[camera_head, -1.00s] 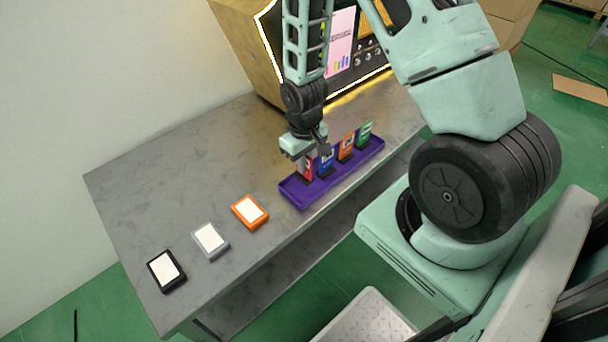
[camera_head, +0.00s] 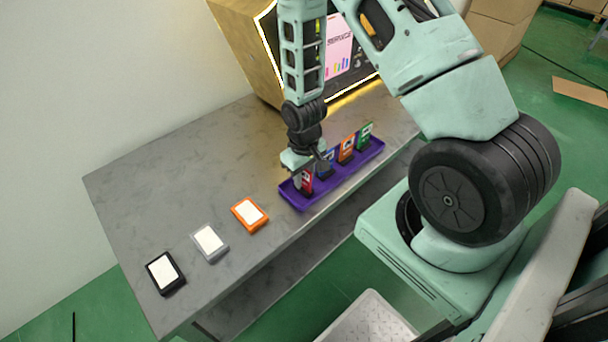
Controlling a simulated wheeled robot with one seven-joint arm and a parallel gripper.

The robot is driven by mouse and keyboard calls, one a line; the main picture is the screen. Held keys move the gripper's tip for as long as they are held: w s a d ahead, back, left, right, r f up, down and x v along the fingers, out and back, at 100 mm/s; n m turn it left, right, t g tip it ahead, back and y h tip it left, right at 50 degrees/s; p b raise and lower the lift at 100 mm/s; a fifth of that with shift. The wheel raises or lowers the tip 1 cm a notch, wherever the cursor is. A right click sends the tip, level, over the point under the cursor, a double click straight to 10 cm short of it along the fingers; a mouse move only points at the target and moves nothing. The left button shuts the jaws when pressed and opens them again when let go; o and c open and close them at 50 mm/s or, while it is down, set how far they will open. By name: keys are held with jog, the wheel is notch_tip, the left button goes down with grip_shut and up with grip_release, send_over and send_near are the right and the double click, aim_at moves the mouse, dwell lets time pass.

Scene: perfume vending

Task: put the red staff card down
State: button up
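The red staff card (camera_head: 307,184) stands upright at the near left end of the purple holder (camera_head: 291,194), its lower edge hidden by the holder's wall. My gripper (camera_head: 301,178) is right over this card, pointing down, with its fingers at the card's upper part. The fingers are small and partly hidden, so I cannot tell whether they still clamp the card or stand apart from it. A blue card (camera_head: 326,166), an orange card (camera_head: 347,150) and a green card (camera_head: 365,136) stand in the same holder, in a row to the right.
An orange reader (camera_head: 249,214), a grey one (camera_head: 209,242) and a black one (camera_head: 166,272), all with white faces, lie on the grey table (camera_head: 150,180). The lit vending machine (camera_head: 240,40) stands behind. The table's left part is clear.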

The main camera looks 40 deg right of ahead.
jog(key=shift+r, duration=0.1)
notch_tip(320, 180, up, 12)
jog(key=shift+p, duration=0.55)
jog(key=s+a+r+n, duration=0.2)
jog(key=a+r, duration=0.4)
jog(key=a, duration=0.3)
jog(key=s+a+r+n, duration=0.5)
jog(key=s+a+r, duration=0.5)
jog(key=s+a, duration=0.3)
jog(key=s, duration=0.2)
jog(key=shift+s+a+r+y, duration=0.15)
jog(key=shift+s+a+y, duration=0.15)
jog(key=shift+s, duration=0.1)
